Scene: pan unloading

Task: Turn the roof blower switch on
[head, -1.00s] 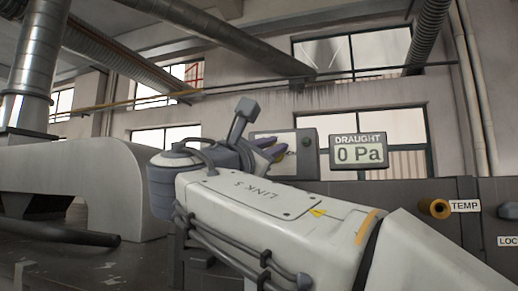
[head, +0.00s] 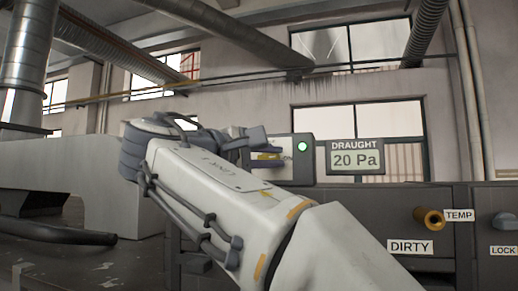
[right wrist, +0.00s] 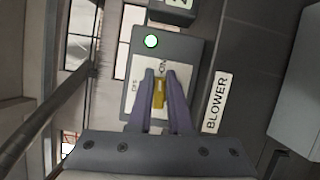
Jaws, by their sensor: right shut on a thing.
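The blower switch box is a grey box with a pale plate, partly hidden behind my right gripper in the head view. In the right wrist view its plate (right wrist: 133,104) carries OFF and ON marks, next to a BLOWER label (right wrist: 217,103). The yellow switch lever (right wrist: 159,93) stands between the fingers of my right gripper (right wrist: 159,76), which is shut on it, near the ON mark. The gripper also shows in the head view (head: 280,154). A round lamp (head: 302,146) on the box glows green. My left gripper is not in view.
A DRAUGHT display (head: 355,157) right of the switch box reads 20 Pa. A brass TEMP knob (head: 429,219), a DIRTY label (head: 409,247) and a grey LOCK knob (head: 505,220) are on the dark panel further right. A dark rail (head: 60,233) lies at the left.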

